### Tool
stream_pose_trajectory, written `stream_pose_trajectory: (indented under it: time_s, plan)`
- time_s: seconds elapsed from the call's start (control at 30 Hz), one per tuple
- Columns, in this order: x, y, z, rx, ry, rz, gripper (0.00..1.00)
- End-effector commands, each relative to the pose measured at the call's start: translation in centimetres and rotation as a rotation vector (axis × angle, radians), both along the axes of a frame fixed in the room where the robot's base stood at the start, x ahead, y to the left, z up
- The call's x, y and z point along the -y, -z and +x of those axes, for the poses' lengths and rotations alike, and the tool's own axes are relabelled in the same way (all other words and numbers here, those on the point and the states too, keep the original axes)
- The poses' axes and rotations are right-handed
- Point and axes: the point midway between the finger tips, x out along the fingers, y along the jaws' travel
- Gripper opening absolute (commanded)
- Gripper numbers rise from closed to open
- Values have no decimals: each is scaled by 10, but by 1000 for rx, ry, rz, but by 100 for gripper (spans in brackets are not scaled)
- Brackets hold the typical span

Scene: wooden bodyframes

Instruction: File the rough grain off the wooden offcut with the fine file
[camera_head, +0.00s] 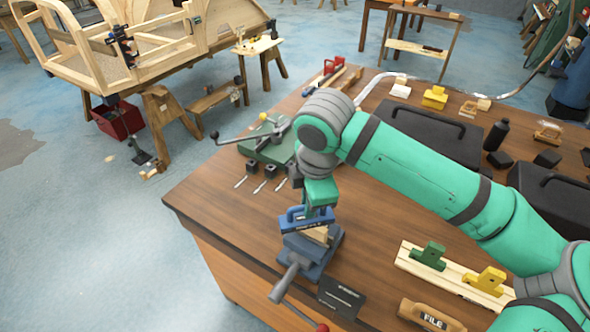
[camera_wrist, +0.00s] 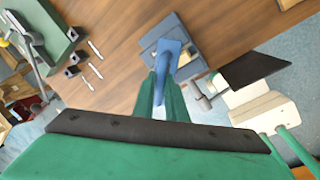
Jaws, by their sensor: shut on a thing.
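My gripper (camera_head: 318,203) is shut on a blue tool with a raised handle and a small label too small to read, which I take for the fine file (camera_head: 295,221). In the wrist view the blue tool (camera_wrist: 169,58) stands between my green fingers (camera_wrist: 163,95). The wooden offcut (camera_head: 319,234) is a pale block in a blue-grey vise (camera_head: 325,256) near the bench's front edge. The tool is right at the offcut's top; I cannot tell whether they touch.
A dark card (camera_head: 342,297) and a wooden piece marked FILE (camera_head: 428,315) lie nearby. A pale board with green and yellow blocks (camera_head: 411,260) is to the right. A green fixture (camera_head: 268,150) and several small bits lie behind. Dark cases (camera_head: 420,130) are at the back.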

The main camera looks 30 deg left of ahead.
Motion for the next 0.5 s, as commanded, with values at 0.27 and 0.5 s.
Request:
stream_pose_trajectory:
  time_s: [0.27, 0.5]
  plan:
    - [-21, 0, 2, -2, 8, 1, 0]
    - [-26, -27, 2, 0, 10, 1, 0]
